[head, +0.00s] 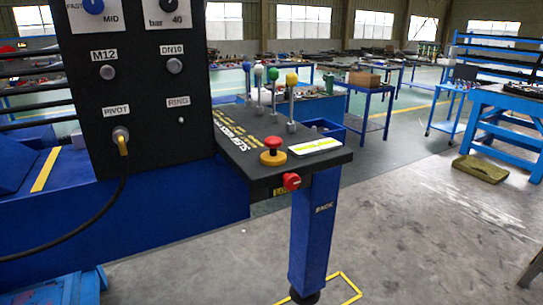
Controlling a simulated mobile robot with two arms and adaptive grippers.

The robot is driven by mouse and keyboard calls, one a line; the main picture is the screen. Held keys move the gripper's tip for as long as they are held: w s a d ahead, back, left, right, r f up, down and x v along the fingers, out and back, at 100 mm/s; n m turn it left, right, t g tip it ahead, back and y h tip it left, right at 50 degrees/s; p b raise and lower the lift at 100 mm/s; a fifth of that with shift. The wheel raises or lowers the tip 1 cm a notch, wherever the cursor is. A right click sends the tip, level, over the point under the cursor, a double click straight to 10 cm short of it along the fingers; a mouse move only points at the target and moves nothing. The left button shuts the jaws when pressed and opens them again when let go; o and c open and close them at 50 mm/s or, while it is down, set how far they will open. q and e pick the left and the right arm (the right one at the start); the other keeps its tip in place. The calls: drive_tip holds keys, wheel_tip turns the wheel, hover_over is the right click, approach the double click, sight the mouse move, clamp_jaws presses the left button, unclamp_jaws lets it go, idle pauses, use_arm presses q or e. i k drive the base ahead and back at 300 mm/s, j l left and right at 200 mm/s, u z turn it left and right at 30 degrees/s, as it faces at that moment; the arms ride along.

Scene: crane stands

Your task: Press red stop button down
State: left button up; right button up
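A red mushroom-shaped button (273,143) stands on a round yellow base (273,159) on top of the dark control panel (240,150). It looks raised above its base. A second red knob (291,181) sits on the panel's front edge, below and right of the first. Neither of my grippers is in view, and nothing touches or covers the red button.
Several levers with coloured balls (291,80) rise behind the button. A white-and-yellow label (315,146) lies right of it. A tall black panel (150,90) with knobs and a cable stands left. A blue post (315,225) supports the panel; floor at right is open.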

sight(273, 143)
drive_tip(key=i+l+u, duration=0.1)
drive_tip(key=u, duration=0.4)
drive_tip(key=i+l+u, duration=0.1)
drive_tip(key=u, duration=0.35)
drive_tip(key=l+u, duration=0.2)
drive_tip(key=u, duration=0.3)
drive_tip(key=l+u, duration=0.2)
drive_tip(key=l, duration=0.55)
drive_tip(key=i+l+u, duration=0.1)
drive_tip(key=l+u, duration=0.15)
drive_tip(key=l, duration=0.55)
drive_tip(key=l+u, duration=0.2)
drive_tip(key=l, duration=0.5)
drive_tip(key=k+l+u, duration=0.25)
drive_tip(key=l, duration=1.4)
drive_tip(key=k, duration=0.05)
